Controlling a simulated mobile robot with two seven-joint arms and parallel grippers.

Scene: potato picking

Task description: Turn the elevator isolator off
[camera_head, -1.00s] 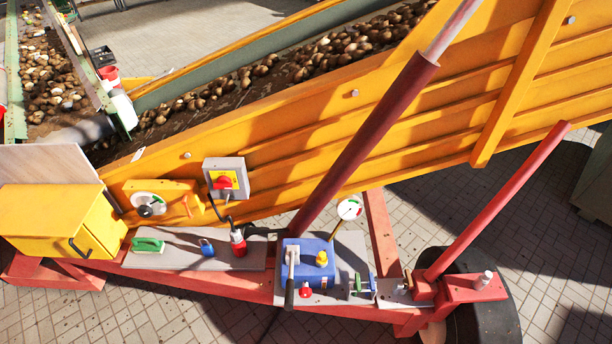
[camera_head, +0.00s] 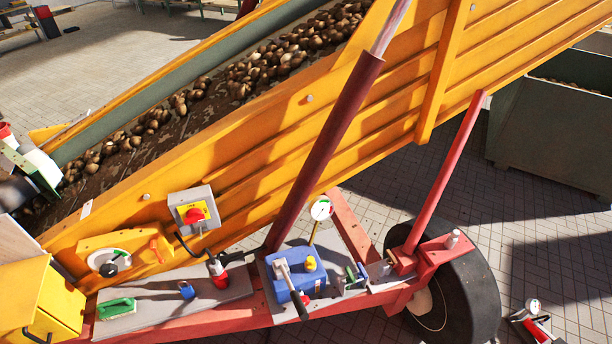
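The isolator (camera_head: 208,198) is a small grey box on the yellow side of the elevator (camera_head: 330,120), left of the middle of the head view. Its front has a yellow plate with a red rotary knob (camera_head: 194,215). The knob is too small for me to tell its switch position surely. A dark cable runs from below the box toward a red connector (camera_head: 220,279) on a grey plate. Neither of my grippers is in view, and nothing touches the isolator.
A blue pump-like unit (camera_head: 288,279) with a black-ended lever and a white gauge (camera_head: 321,209) stand right of the isolator. A yellow cabinet (camera_head: 32,297) is at the lower left. A red ram (camera_head: 325,150) slopes across the elevator. A wheel (camera_head: 470,290) stands lower right.

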